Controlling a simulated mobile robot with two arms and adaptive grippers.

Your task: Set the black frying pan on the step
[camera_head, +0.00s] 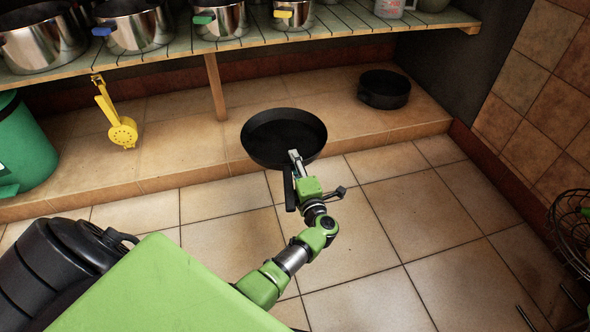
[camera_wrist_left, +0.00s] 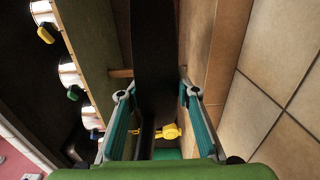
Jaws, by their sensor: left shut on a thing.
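The black frying pan (camera_head: 284,137) is at the front edge of the tiled step (camera_head: 180,155), its open side up and its rim partly out over the edge. I cannot tell whether its base touches the step. My left gripper (camera_head: 293,167) is at the pan's near side, shut on it. In the left wrist view, the dark pan (camera_wrist_left: 154,60) runs between the two fingers (camera_wrist_left: 157,88), and its far parts are cut off. My right gripper is in neither view.
A second, smaller black pan (camera_head: 384,90) stands on the step to the right. Steel pots (camera_head: 138,30) stand on the slatted shelf (camera_head: 185,47) above. A wire basket (camera_head: 572,232) is at right.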

